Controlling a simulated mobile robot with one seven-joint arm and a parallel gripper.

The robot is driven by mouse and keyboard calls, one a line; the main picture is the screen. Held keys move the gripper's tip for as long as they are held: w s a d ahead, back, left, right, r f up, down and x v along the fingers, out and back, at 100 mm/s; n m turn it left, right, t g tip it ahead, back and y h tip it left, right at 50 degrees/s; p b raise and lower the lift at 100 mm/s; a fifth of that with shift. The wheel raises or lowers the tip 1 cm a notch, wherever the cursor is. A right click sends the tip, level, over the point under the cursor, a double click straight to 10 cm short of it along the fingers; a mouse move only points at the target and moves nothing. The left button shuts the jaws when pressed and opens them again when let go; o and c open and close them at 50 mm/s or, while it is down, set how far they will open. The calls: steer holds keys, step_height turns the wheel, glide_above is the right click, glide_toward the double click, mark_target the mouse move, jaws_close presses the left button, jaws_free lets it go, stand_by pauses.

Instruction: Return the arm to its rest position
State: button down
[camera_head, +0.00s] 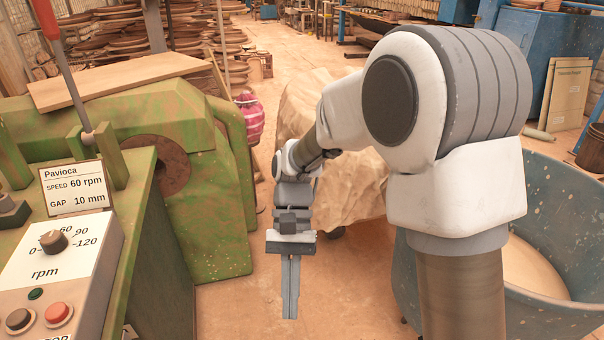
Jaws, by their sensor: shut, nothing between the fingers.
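My white and grey arm (440,110) reaches forward from the right side of the view. It bends down at the wrist in the middle of the picture. My gripper (290,316) hangs below it, pointing down over the brown floor. Its two long grey fingers are together, with nothing seen between them. It is apart from the green machine at left and from the blue tub at right.
A green machine (190,200) stands at left, with a control box (60,262) bearing a knob and buttons, and a lever (68,80). A blue tub (548,172) is at right. A cloth-covered heap (360,185) stands behind my gripper. Floor (235,310) is clear below.

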steer(key=s+d+r+n+t, duration=0.2)
steer(key=s+d+r+t, duration=0.2)
steer(key=d+r+t, duration=1.1)
step_height(320, 180, up, 20)
steer(key=d+g+p, duration=0.1)
steer(key=p, duration=2.1)
steer(key=shift+s+r, duration=0.15)
steer(key=shift+r, duration=0.05)
